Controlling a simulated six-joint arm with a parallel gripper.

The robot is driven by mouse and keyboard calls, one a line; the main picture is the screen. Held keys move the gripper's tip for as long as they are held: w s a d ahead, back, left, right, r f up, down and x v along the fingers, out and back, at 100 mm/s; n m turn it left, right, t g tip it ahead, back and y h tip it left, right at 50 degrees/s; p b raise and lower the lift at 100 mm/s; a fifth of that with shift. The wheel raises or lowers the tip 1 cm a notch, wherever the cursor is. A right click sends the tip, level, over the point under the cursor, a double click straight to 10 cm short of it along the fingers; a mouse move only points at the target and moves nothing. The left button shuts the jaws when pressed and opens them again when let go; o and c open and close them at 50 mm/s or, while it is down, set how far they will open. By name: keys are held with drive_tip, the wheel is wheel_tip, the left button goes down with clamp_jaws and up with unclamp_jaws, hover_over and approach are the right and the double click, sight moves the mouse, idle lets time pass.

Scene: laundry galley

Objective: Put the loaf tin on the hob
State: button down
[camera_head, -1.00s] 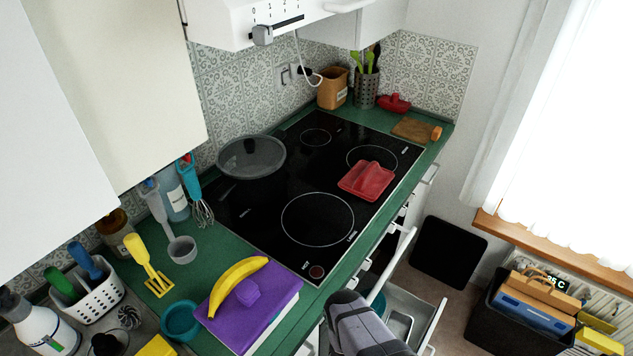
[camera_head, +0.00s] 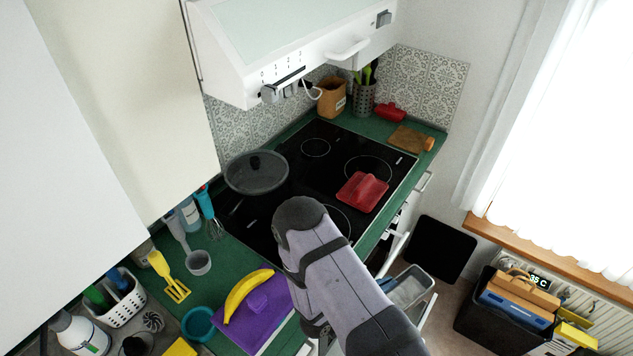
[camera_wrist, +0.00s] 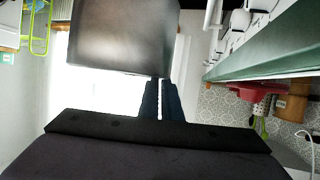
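A dark grey, metallic box-like thing, which looks like the loaf tin (camera_wrist: 125,35), fills the upper left of the wrist view. My gripper's (camera_wrist: 161,100) two dark fingers are close together at its edge, with only a thin gap between them, and seem to pinch its rim. In the head view the tin and fingers are hidden behind my arm. The black glass hob (camera_head: 300,165) lies in the green worktop; my arm covers its front part. A pan with a glass lid (camera_head: 256,178) stands on its left side, and a red ridged dish (camera_head: 362,191) on its right.
A purple book (camera_head: 262,318) with a banana (camera_head: 246,293) lies front left of the hob. A wooden board (camera_head: 408,138) lies at the far right corner. The white extractor hood (camera_head: 300,50) overhangs the back. An open drawer (camera_head: 410,290) juts out at the front.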

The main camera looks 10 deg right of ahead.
drive_tip(key=w+a+r+b, duration=0.1)
drive_tip(key=w+a+r, duration=0.25)
drive_tip(key=r, duration=0.25)
drive_tip(key=w+a+r+t+b, duration=0.1)
drive_tip(key=w+a+r+b, duration=0.1)
drive_tip(key=w+a+r, duration=0.3)
drive_tip(key=w+a+r+b, duration=0.1)
drive_tip(key=w+r, duration=0.2)
drive_tip(key=r, duration=0.5)
drive_tip(key=w+a+f+n+t+y+b, duration=0.4)
drive_tip(key=w+a+n+t+y+b, duration=0.2)
drive_tip(key=w+n+y, duration=0.5)
drive_tip(key=shift+w+a+f+n+y, duration=0.25)
drive_tip(key=shift+a+n+y, duration=0.4)
drive_tip(key=shift+a, duration=0.7)
drive_tip(key=shift+f+p, duration=1.4)
drive_tip(key=shift+f, duration=3.55)
drive_tip(key=shift+f, duration=0.1)
